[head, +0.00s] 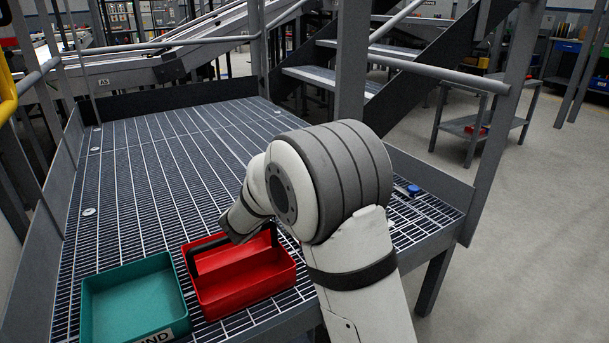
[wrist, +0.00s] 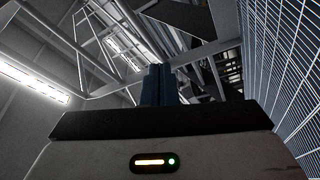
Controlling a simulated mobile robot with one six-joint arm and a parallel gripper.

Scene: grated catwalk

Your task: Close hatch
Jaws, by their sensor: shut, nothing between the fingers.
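No hatch lid or opening stands out clearly in the head view. The grated deck (head: 150,170) looks flat, with round metal fittings (head: 89,212) along its left side. My arm reaches over the front of the deck and hides part of it. Its wrist end is low beside the red bin, and the fingertips cannot be made out there. In the wrist view my gripper (wrist: 158,84) is shut, its two dark blue fingers together and empty. That view shows roof beams ahead and grating at the right, and no hatch.
A teal bin (head: 135,299) and a red bin (head: 240,277) sit at the front of the deck. A small blue item (head: 413,190) lies near the right edge. Railings and kick plates bound the deck; stairs (head: 330,83) rise behind. The deck's left and middle are clear.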

